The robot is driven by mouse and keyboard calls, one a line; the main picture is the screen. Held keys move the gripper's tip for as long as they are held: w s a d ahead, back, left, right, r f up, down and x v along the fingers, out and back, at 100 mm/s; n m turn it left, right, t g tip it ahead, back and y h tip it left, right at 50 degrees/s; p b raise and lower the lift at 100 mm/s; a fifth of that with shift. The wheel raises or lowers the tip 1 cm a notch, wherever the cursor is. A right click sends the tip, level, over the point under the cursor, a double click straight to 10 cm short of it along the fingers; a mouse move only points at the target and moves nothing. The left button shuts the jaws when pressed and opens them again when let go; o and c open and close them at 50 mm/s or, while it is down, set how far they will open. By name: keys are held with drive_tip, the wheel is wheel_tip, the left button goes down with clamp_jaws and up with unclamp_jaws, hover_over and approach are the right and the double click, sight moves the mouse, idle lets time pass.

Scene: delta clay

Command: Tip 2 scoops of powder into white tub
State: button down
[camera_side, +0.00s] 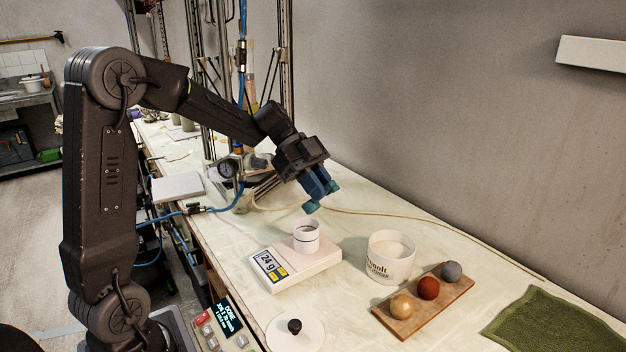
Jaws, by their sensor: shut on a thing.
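My gripper (322,196), with blue fingers and teal tips, hangs tilted down above and slightly right of the scale. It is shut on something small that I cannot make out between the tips. A small white tub (306,238) with a dark band stands upright on the white scale (322,262), below the gripper and apart from it. The scale's display reads 24 g. A larger white tub (402,270) with dark lettering stands to the right, open at the top. Pale contents show inside it. The inside of the small tub is hard to see.
A wooden board (451,300) with a tan ball (404,306), a red ball (428,288) and a grey ball (451,271) lies right of the larger tub. A green cloth (550,325) lies far right. A white disc with a black knob (294,327) is in front.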

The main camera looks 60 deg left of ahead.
drive_tip(key=m+g+y, duration=0.2)
drive_tip(key=shift+s+d+f+m, duration=0.1)
drive_tip(key=shift+s+f+m, duration=0.15)
drive_tip(key=shift+m, duration=0.15)
drive_tip(key=shift+s+a+f+m+g+y, duration=0.1)
drive_tip(key=shift+a+m+g+y, duration=0.2)
drive_tip(key=shift+m+y, duration=0.25)
drive_tip(key=shift+a+m+g+y, duration=0.25)
drive_tip(key=shift+m+g+y, duration=0.1)
drive_tip(key=shift+y, duration=0.3)
drive_tip(key=shift+a, duration=0.1)
drive_tip(key=shift+r, duration=1.5)
drive_tip(key=shift+f, duration=0.1)
